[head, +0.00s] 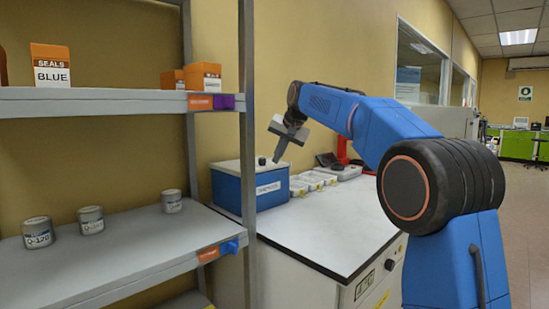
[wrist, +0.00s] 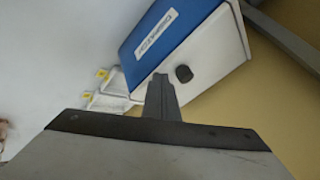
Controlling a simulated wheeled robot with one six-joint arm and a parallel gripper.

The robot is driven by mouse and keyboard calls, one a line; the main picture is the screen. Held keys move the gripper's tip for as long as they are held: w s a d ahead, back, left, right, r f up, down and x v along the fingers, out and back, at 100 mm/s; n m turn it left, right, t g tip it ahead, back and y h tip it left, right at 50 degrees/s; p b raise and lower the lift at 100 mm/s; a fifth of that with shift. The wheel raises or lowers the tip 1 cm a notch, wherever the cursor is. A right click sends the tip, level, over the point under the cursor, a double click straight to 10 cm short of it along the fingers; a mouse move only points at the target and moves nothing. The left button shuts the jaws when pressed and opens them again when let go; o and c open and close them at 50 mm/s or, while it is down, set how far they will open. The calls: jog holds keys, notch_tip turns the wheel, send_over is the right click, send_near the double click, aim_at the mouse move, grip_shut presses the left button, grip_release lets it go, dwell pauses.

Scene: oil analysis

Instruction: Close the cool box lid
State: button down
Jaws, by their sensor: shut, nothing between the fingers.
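The cool box (head: 264,190) is blue with a white label on its front and stands at the back left of the white-topped bench. Its pale lid (head: 236,167) lies flat across the top, with no gap that I can see, and has a small dark knob. My gripper (head: 277,159) points down just above the lid near the knob, its fingers together and empty. In the wrist view the fingertips (wrist: 160,78) show over the white lid (wrist: 215,50), beside the dark knob (wrist: 184,73). I cannot tell whether they touch the lid.
White trays (head: 315,179) with yellow tags sit right of the box. A dark device and a red stand (head: 343,152) are behind them. A grey shelf rack (head: 110,240) with tins and orange boxes stands at the left, its post close to the box. The bench front (head: 335,228) is clear.

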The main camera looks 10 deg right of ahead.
jog(key=d+f+v, duration=0.1)
jog(key=v, duration=0.9)
jog(key=s+d+f, duration=0.2)
jog(key=s, duration=0.4)
jog(key=s+d+f, duration=0.2)
jog(key=s, duration=0.4)
jog(key=s+d+f+n+h, duration=0.1)
jog(key=s+d+f, duration=0.1)
jog(key=s+f, duration=0.9)
jog(key=s+d+f+n+g+h, duration=0.1)
jog(key=s+d+f+n, duration=0.1)
jog(key=s+f, duration=1)
jog(key=s+d+f+n+g, duration=0.1)
jog(key=s+d+f, duration=0.2)
jog(key=s+f, duration=0.8)
jog(key=s, duration=0.5)
jog(key=shift+d+f+h, duration=0.3)
jog(key=shift+d+h, duration=0.1)
